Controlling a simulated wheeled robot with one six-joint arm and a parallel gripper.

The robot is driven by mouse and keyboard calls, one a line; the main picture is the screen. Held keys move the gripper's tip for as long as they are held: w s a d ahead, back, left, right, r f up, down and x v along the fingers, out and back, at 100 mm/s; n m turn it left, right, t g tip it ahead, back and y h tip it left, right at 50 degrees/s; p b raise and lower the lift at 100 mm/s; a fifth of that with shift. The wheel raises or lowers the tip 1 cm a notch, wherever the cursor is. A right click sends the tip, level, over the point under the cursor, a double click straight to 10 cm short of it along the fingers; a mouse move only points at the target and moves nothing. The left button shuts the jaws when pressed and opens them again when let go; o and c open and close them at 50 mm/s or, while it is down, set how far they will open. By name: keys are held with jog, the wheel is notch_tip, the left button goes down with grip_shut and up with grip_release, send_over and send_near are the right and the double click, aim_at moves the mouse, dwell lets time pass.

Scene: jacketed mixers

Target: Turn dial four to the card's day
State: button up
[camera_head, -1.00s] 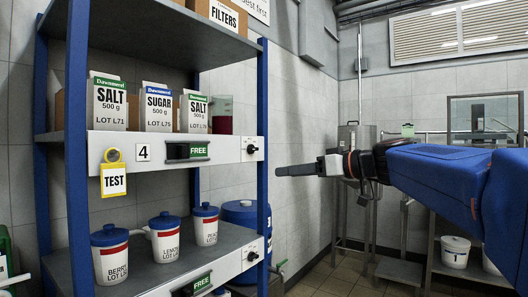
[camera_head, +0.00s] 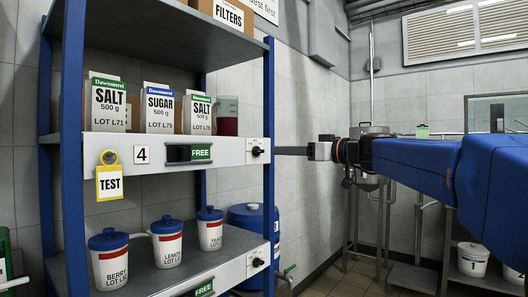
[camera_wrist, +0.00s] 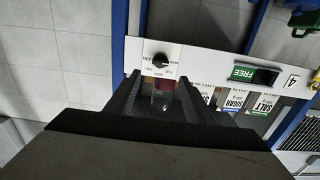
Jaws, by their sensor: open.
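Dial four is a small black knob (camera_head: 257,151) at the right end of the white strip (camera_head: 220,153) marked 4. In the wrist view the dial (camera_wrist: 160,60) has small labels around it; they and its pointer are too small to read surely. My gripper (camera_head: 278,151) is level with the dial, just right of the blue post. In the wrist view its two fingers (camera_wrist: 158,82) are apart, with the dial beyond their tips and no contact visible.
Salt and sugar packs and a red-filled jug (camera_head: 228,117) stand above. The blue shelf post (camera_head: 269,120) is close to my fingers. Lidded tubs stand below.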

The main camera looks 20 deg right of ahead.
aim_at(258, 151)
jog(key=x, duration=1)
jog(key=shift+c, duration=0.2)
jog(key=c, duration=1)
